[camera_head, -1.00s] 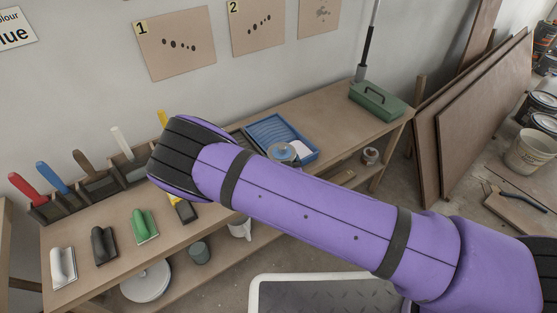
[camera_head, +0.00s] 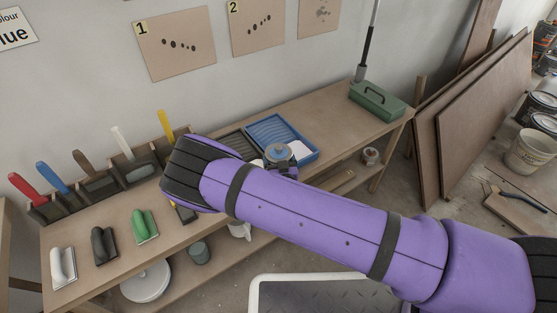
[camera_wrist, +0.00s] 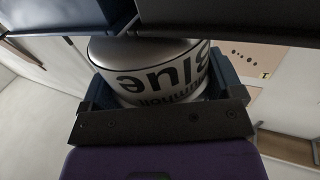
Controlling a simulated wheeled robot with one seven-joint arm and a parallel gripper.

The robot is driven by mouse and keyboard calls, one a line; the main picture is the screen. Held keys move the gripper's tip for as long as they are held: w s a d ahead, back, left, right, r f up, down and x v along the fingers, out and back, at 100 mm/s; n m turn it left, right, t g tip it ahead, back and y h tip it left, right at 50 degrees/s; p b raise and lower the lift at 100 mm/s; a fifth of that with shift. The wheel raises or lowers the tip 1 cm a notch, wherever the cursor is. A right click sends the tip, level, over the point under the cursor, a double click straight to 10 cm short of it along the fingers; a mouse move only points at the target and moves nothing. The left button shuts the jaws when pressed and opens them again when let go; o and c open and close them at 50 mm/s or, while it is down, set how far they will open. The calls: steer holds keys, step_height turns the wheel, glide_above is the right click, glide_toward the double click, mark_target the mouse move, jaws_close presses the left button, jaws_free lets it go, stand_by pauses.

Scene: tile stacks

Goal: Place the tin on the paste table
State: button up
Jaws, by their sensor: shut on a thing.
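The tin (camera_head: 278,153) is silver with a blue-centred lid, over the front of the blue tray in the head view. Its label reading "Blue" appears upside down in the wrist view (camera_wrist: 155,75). My gripper (camera_wrist: 160,85) is shut on the tin, with a blue-grey finger on each side of it. In the head view my purple arm hides most of the gripper. A long wooden table (camera_head: 325,103) runs along the wall; I take it as the paste table. I cannot tell whether the tin touches anything below.
A green toolbox (camera_head: 378,101) stands at the right end. Bare wood shows between the blue tray and the toolbox.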

steer(key=o, duration=1.5)
steer(key=shift+f, duration=0.15)
steer(key=shift+s, duration=0.1)
steer(key=s, duration=0.3)
steer(key=s+d, duration=0.1)
steer(key=s, duration=0.6)
steer(key=shift+s+d+f, duration=0.25)
steer(key=shift+d+f, duration=0.1)
steer(key=shift+d, duration=0.05)
